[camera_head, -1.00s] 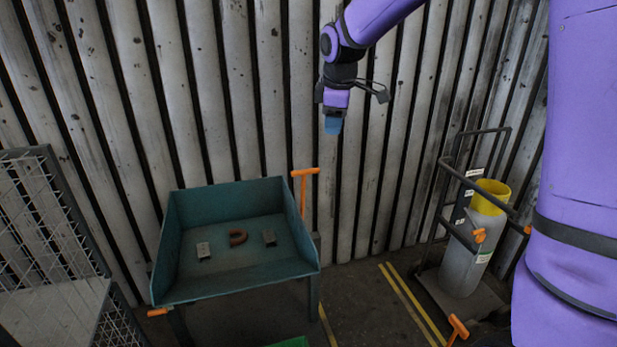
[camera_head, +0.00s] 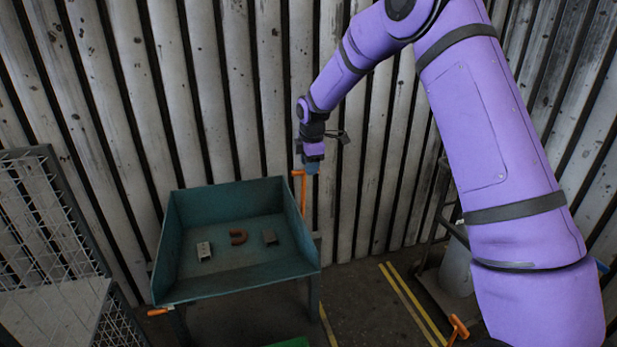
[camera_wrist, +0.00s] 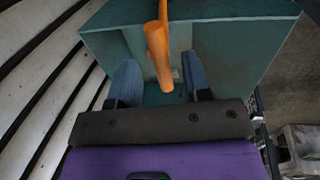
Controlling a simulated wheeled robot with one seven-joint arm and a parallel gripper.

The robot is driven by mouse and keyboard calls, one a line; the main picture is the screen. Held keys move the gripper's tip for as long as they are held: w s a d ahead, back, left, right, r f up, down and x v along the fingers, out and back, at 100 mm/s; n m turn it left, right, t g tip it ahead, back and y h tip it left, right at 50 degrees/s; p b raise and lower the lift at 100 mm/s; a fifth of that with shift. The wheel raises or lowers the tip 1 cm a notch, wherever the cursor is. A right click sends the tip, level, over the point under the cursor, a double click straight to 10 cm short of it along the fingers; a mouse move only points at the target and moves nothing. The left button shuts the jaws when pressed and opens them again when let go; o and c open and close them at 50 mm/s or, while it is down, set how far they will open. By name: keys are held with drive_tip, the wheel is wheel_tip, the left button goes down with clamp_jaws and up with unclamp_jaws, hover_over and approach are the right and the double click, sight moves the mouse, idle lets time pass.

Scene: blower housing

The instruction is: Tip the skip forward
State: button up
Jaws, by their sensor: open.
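The skip (camera_head: 240,262) is a teal open tray on legs, standing level. My gripper (camera_head: 312,168) is beside the top of this handle. In the wrist view, my blue fingers (camera_wrist: 160,82) are open, and the orange handle (camera_wrist: 158,50) shows between and beyond them. I cannot tell whether they touch it. The skip's teal side (camera_wrist: 230,42) lies behind the handle.
A wire mesh cage (camera_head: 45,240) stands at the left. A grey cylinder (camera_head: 458,272) on a trolley is partly hidden behind my arm at the right. A corrugated wall (camera_head: 235,100) is close behind. Yellow floor lines (camera_head: 410,300) cross clear floor. A green edge (camera_head: 290,343) shows at the bottom.

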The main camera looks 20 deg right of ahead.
drive_tip(key=shift+w+f, duration=0.25)
drive_tip(key=shift+f, duration=1.05)
drive_tip(key=shift+w+f, duration=0.25)
drive_tip(key=shift+f, duration=1)
drive_tip(key=shift+c, duration=0.3)
